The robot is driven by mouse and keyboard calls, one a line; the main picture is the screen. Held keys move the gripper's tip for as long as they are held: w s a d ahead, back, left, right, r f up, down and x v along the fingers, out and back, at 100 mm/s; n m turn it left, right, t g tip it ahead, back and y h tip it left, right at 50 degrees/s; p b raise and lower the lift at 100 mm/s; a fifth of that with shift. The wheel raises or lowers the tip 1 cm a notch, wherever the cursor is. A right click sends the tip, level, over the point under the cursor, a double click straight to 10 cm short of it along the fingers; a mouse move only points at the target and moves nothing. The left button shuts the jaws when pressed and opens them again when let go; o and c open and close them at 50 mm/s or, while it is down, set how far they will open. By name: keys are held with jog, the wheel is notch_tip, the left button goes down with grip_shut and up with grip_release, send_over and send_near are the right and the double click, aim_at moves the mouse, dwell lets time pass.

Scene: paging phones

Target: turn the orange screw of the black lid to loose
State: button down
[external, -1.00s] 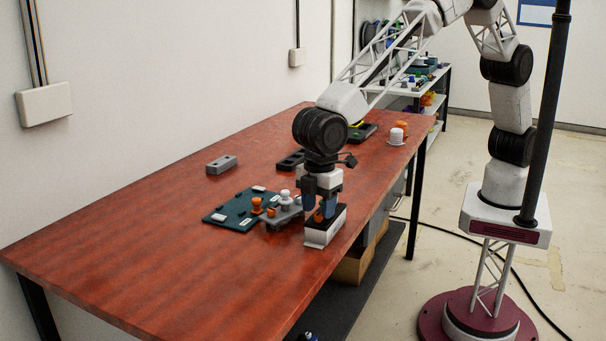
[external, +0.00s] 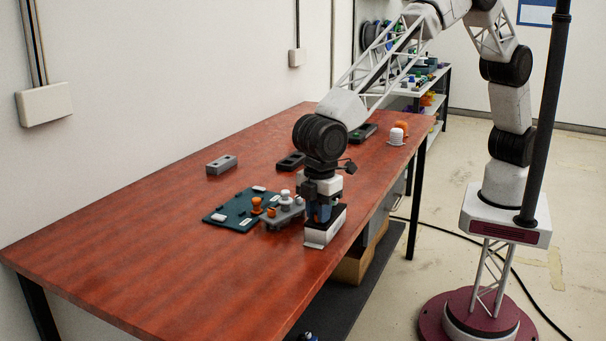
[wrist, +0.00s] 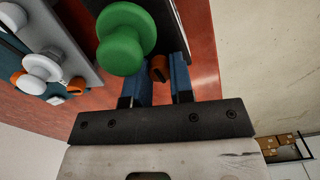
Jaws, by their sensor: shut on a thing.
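The orange screw (wrist: 160,68) shows between the two blue fingers of my gripper (wrist: 163,72) in the wrist view. It sits at the near end of the black lid (wrist: 168,22), beside a large green knob (wrist: 122,40). My gripper is shut on the screw. In the external view my gripper (external: 320,218) points down onto a white box (external: 320,238) with the black lid (external: 339,217) on top, near the table's front edge. There the screw and green knob are hidden by my gripper.
Left of the box stand a grey block with pegs (external: 285,215) and a teal board (external: 232,214) with orange and white parts. A grey block (external: 221,165) and a dark tray (external: 291,160) lie further back. The table's left part is clear.

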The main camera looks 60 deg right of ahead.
jog(key=shift+n, duration=0.4)
jog(key=n, duration=0.3)
jog(key=shift+n, duration=2.5)
jog(key=c, duration=1)
grip_release()
jog(key=shift+r, duration=0.15)
jog(key=shift+r, duration=3.8)
